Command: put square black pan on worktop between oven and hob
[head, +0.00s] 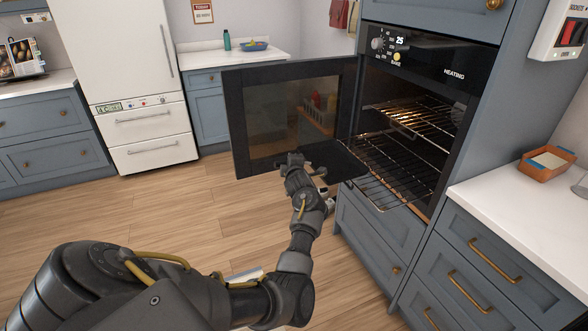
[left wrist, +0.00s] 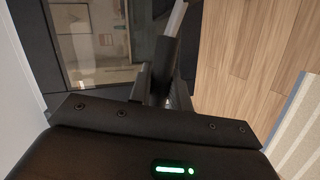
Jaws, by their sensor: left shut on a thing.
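My left gripper (head: 297,160) is in front of the open oven door's inner face, just left of the oven opening. It is shut on the square black pan (head: 338,160), a flat dark sheet reaching toward the oven racks. The oven (head: 420,125) is lit and open, with wire racks (head: 395,170) inside. The white worktop (head: 515,225) lies right of the oven. No hob shows in these views. In the left wrist view the gripper fingers (left wrist: 160,80) are dark, and the pan cannot be made out clearly. My right gripper is out of view.
The oven door (head: 240,125) stands wide open to the left; its window also shows in the left wrist view (left wrist: 95,60). An orange box (head: 546,165) stands at the worktop's back. The worktop's front is clear. A fridge (head: 115,50) stands far left.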

